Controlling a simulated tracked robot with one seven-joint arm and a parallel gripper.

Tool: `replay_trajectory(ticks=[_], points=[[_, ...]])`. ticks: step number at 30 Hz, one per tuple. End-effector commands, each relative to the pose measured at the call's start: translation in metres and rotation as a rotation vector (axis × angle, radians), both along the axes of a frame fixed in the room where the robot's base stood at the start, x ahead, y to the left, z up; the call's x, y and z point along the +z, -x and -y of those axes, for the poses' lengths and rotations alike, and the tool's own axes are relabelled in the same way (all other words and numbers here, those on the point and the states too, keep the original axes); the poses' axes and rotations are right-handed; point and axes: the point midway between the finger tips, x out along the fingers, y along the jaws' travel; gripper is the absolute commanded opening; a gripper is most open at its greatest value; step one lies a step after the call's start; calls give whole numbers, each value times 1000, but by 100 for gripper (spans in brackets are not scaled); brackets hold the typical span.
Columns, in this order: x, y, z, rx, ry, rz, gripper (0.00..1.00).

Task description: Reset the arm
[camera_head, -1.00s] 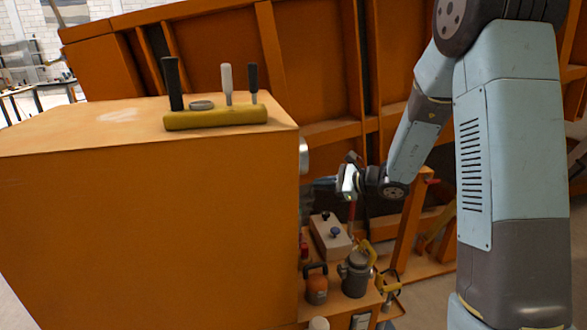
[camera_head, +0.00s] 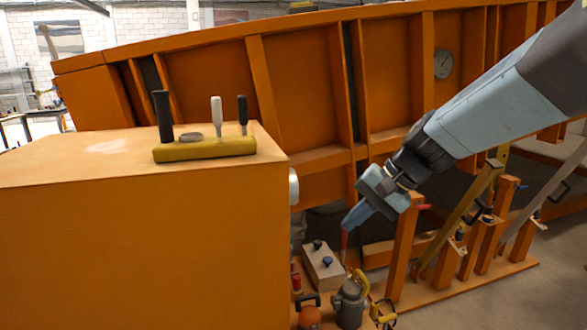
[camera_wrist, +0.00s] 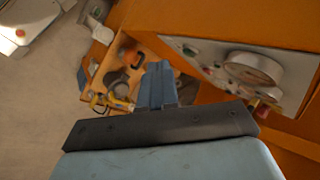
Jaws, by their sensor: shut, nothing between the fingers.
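My gripper (camera_head: 356,218) is in the head view, right of the big orange cabinet (camera_head: 140,235), at the lower end of my pale blue arm. It points down and left, above a low shelf of parts. In the wrist view my gripper (camera_wrist: 157,68) is two blue fingers together, with nothing between them. The fingers stand in front of the orange shelf (camera_wrist: 87,60) and beside a panel (camera_wrist: 245,75) with a round dial. I cannot tell whether the fingertips touch anything.
The orange sandbed (camera_head: 290,80) stands tilted behind, with a gauge (camera_head: 443,64). A yellow holder (camera_head: 205,149) with upright handles sits on the cabinet. A pale box with knobs (camera_head: 323,266) and a grey pot (camera_head: 350,303) are below my gripper. Orange posts (camera_head: 402,250) stand to the right.

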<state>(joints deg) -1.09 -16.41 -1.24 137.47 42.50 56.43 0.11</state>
Motion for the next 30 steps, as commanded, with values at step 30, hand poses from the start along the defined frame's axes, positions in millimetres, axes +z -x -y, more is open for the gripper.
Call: replay_trajectory(ticks=[30], points=[[44,103,114,237,720,429,0]])
